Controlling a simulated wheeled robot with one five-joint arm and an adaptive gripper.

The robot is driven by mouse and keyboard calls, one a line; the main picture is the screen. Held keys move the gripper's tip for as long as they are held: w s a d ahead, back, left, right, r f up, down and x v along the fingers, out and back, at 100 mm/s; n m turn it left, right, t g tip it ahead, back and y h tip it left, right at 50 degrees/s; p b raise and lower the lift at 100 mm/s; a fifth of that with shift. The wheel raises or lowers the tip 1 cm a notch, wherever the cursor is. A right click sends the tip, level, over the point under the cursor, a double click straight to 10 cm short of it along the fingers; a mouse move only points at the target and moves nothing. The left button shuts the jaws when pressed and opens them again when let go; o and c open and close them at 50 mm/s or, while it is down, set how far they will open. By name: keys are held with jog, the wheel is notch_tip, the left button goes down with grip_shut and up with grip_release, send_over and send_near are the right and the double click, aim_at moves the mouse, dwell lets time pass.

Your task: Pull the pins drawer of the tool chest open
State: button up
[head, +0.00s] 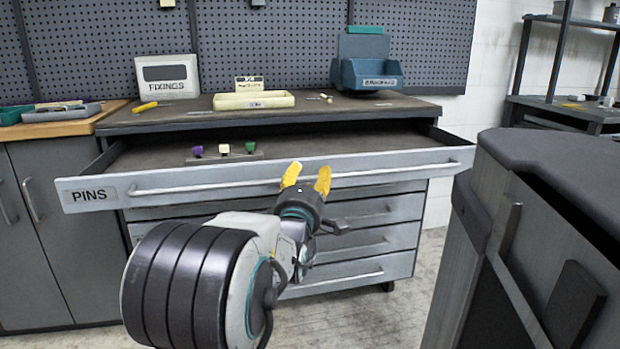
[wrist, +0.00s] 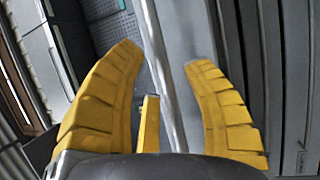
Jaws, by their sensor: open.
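The tool chest (head: 130,120) stands ahead with its top drawer, the pins drawer (head: 95,194), pulled well out. The drawer front is grey and labelled PINS, with a long bar handle (head: 220,184) across it. Inside, a small rack (head: 225,158) holds purple, yellow and green pieces. My gripper (head: 307,178) is open, with yellow fingers at the drawer front near the middle of the handle. In the wrist view the handle bar (wrist: 165,75) runs between the open fingers (wrist: 163,80). I cannot tell whether they touch it.
Closed drawers (head: 370,215) lie below. A large dark cabinet (head: 560,190) stands close on the right. Grey floor shows between.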

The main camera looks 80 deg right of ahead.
jog(key=a+f, duration=0.1)
jog(key=a, duration=0.6)
jog(key=shift+a+f, duration=0.15)
jog(key=shift+a, duration=0.05)
dwell(0.8)
